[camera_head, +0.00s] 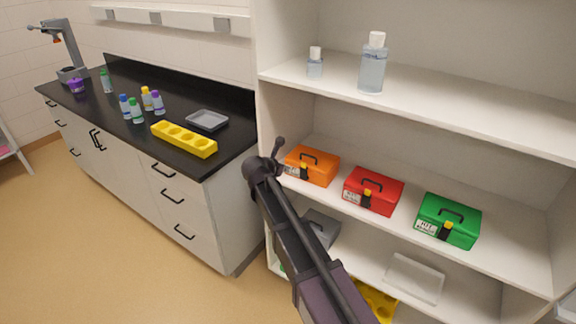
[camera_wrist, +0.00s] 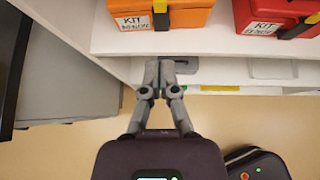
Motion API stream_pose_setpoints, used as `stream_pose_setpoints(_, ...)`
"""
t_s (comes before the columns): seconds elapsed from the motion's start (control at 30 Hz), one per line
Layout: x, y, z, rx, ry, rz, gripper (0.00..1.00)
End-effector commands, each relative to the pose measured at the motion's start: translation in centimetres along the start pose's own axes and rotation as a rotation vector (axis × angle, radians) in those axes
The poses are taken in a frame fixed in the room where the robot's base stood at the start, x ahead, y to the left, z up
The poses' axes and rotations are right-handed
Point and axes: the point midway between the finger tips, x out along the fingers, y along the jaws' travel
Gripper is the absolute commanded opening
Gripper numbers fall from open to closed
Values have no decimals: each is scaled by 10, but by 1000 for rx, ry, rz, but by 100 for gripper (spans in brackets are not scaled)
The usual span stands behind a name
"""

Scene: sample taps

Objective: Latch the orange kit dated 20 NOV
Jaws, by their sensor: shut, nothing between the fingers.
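The orange kit (camera_head: 312,165) stands on the middle shelf at its left end, lid down, with a black handle on top. Its front has a white label (camera_wrist: 136,22) reading KIT, with a date too blurred to read surely. Beside the label is its yellow and black latch (camera_wrist: 161,13); I cannot tell whether it is fastened. My gripper (camera_wrist: 160,76) is shut and empty. In the wrist view it lies just below the latch in the picture, by the shelf's front edge, apart from the kit. In the head view my arm's end is left of the kit.
A red kit (camera_head: 373,191) and a green kit (camera_head: 448,220) stand to the right on the same shelf. A grey case (camera_head: 320,229) and a pale tray (camera_head: 414,279) are on the shelf below. Bottles stand above. A black counter (camera_head: 120,85) lies left.

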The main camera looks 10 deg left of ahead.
Motion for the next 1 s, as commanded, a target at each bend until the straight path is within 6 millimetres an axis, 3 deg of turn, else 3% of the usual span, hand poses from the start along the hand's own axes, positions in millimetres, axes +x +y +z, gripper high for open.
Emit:
stream_pose_setpoints(0.23, -13, -1, 4, 1, 0, -2, 0)
stream_pose_setpoints(0.8, -13, -2, 4, 3, 0, -3, 0)
stream_pose_setpoints(1.0, -8, -22, 2, 86, 28, -27, 0)
